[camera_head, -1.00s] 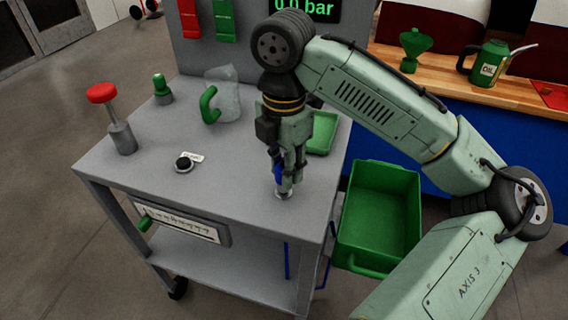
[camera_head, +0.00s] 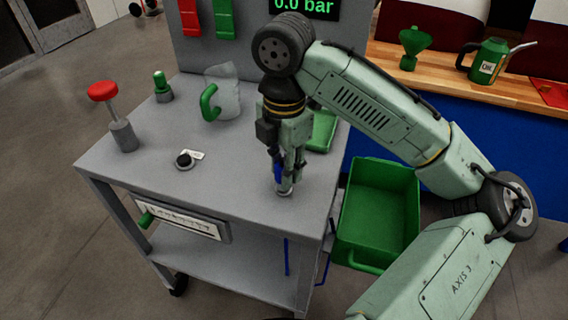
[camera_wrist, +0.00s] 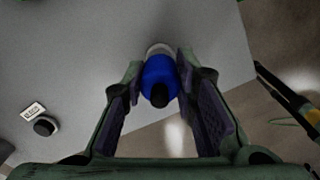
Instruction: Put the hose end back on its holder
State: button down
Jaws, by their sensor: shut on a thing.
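The blue hose end (camera_head: 278,172) is upright between the fingers of my gripper (camera_head: 286,178), at the front right corner of the grey cart top. In the wrist view, the blue hose end (camera_wrist: 158,78) has a black tip facing the camera and sits between both fingers of my gripper (camera_wrist: 160,84). A pale metal ring (camera_head: 284,191) shows under the hose end at the cart top; it also shows in the wrist view (camera_wrist: 159,49). I cannot tell whether this ring is the holder or part of the hose end, nor how deep it is seated.
The cart top (camera_head: 235,180) bears a red-capped post (camera_head: 103,92), a black knob (camera_head: 184,160), a green-capped fitting (camera_head: 161,82) and a clear jug (camera_head: 226,95). A green bin (camera_head: 378,215) stands right of the cart. Blue hose (camera_head: 287,257) hangs below the top.

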jog(key=shift+s+f, duration=0.2)
jog(key=shift+f, duration=0.25)
jog(key=c, duration=1.8)
grip_release()
jog(key=o, duration=0.3)
jog(key=shift+w+f, duration=0.15)
jog(key=shift+w, duration=0.05)
jog(key=o, duration=0.3)
jog(key=shift+r, duration=0.2)
jog(key=shift+o, duration=0.7)
jog(key=shift+r, duration=0.15)
notch_tip(320, 180, up, 7)
jog(key=p, duration=0.6)
jog(key=shift+p, duration=0.4)
